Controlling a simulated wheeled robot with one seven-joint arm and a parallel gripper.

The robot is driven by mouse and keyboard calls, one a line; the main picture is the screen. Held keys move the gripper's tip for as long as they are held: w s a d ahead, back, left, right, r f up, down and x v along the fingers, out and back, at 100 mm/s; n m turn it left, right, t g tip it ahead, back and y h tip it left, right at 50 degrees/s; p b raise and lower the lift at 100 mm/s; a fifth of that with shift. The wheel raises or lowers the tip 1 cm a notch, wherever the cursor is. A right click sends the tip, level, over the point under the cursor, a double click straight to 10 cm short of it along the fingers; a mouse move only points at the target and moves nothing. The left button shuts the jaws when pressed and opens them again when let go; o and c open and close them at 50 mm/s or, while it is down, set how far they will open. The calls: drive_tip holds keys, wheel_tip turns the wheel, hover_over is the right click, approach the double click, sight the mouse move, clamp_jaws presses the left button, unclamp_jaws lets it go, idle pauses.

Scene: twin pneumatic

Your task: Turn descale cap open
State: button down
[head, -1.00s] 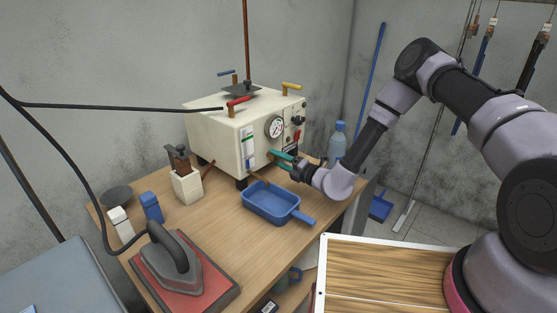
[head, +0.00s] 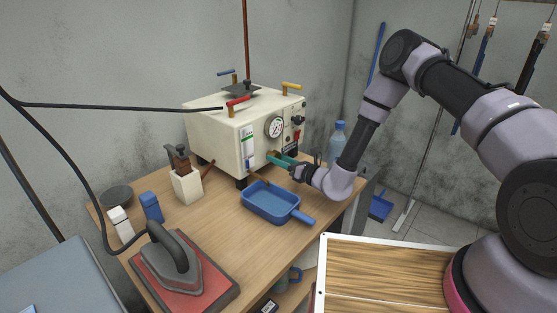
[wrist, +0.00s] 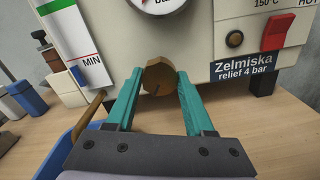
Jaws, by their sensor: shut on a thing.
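The descale cap (wrist: 159,74) is a brass-brown knob low on the front of the cream boiler box (head: 236,128), below the round gauge (head: 274,127). In the wrist view it sits between the tips of my gripper's teal fingers (wrist: 157,88), which are shut on its two sides. A dark mark shows on the cap's face, tilted from level. In the head view my gripper (head: 278,158) reaches the boiler's front from the right, and its fingers mostly hide the cap.
A blue tray (head: 272,216) with a handle sits on the wooden table below the boiler front; its edge shows at lower left in the wrist view. A brown drain pipe (wrist: 84,117) is left of my fingers. A red switch (wrist: 276,32) is at right. A blue bottle (head: 338,142) stands behind my wrist.

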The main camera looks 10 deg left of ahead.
drive_tip(key=n, duration=0.6)
drive_tip(key=shift+f, duration=0.1)
drive_tip(key=shift+d+n, duration=0.1)
drive_tip(key=shift+n, duration=0.2)
idle(0.3)
drive_tip(key=shift+c, duration=1.4)
unclamp_jaws()
drive_tip(key=v, duration=1)
drive_tip(key=shift+s+d, duration=0.25)
